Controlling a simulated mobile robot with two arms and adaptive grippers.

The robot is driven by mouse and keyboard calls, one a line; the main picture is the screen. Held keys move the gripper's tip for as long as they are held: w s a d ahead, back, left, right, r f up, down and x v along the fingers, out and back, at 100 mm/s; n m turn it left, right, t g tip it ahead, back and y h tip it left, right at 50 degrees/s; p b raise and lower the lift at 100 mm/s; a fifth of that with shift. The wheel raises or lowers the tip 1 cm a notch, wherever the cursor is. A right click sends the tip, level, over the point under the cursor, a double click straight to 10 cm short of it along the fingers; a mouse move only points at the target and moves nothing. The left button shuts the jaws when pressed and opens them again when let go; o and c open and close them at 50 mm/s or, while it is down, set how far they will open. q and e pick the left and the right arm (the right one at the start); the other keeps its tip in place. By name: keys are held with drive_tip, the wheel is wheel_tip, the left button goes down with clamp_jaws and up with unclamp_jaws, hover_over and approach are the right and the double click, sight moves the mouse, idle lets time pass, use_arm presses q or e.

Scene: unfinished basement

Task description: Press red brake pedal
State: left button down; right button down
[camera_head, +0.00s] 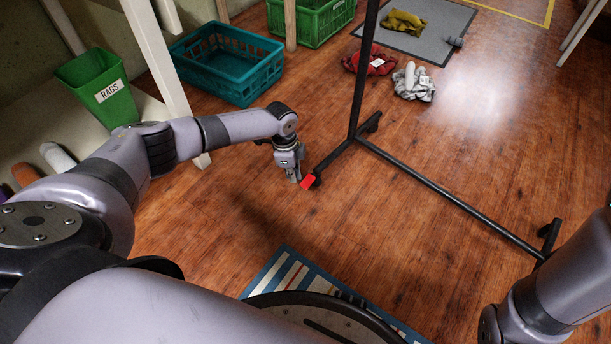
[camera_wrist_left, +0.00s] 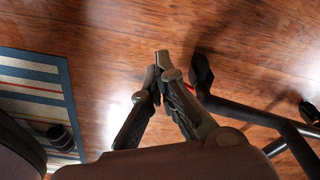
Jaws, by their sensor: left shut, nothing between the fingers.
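The small red brake pedal (camera_head: 308,182) sits at a caster at the near end of the black metal rack's (camera_head: 430,187) foot, close to the floor. My left gripper (camera_head: 296,179) points down just left of the pedal in the head view. Its fingers are shut and empty, also in the left wrist view (camera_wrist_left: 160,62). There, only a red sliver of the pedal (camera_wrist_left: 189,87) shows beside the right finger, next to the dark caster (camera_wrist_left: 202,70). I cannot tell whether the fingers touch the pedal. My right arm shows at the lower right, but its gripper is out of view.
A striped rug (camera_head: 270,276) lies near my base. A teal crate (camera_head: 228,66), a green crate (camera_head: 312,20) and a green rags bin (camera_head: 100,88) stand at the back left. Red (camera_head: 368,62) and grey (camera_head: 414,88) cloths lie beyond the rack. Wooden floor around the pedal is mostly clear.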

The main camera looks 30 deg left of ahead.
use_arm(q)
wheel_tip(320, 180, up, 12)
drive_tip(key=a, duration=0.1)
drive_tip(key=shift+s, duration=0.15)
idle(0.4)
drive_tip(key=shift+f, duration=0.1)
